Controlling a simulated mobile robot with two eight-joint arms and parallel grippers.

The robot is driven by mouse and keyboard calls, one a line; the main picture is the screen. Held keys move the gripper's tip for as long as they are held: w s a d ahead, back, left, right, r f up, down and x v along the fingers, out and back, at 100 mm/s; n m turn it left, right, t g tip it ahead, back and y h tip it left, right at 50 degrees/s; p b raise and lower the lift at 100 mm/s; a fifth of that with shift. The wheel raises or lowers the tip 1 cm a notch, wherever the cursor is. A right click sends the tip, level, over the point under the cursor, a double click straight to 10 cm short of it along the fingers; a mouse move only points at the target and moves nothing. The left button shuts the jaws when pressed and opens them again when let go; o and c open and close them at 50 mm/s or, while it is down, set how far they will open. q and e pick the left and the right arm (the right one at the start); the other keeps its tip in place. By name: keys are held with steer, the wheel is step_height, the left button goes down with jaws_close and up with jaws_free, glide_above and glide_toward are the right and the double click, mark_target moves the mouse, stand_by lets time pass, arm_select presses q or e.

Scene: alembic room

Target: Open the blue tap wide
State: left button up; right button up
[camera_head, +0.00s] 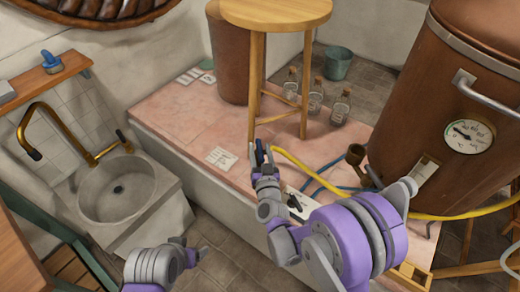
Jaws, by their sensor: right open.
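A brass tap (62,128) with a tall curved spout stands over the stone sink (118,190) at the left. A small lever with a dark, bluish tip (123,139) sits at the right end of its pipe, by the sink's back edge. My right gripper (263,153) is open and empty over the pink-tiled platform, well to the right of the sink. Its slim dark fingers point away from me, near the stool's legs. My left gripper (192,250) is low in the picture, in front and to the right of the sink, apart from the tap. Its jaw gap is unclear.
A wooden stool (276,14) stands on the platform (180,115). A copper boiler (440,110) with a gauge fills the right. A wooden shelf (30,83) holds a blue object (51,62).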

jaws_close()
stand_by(0.3)
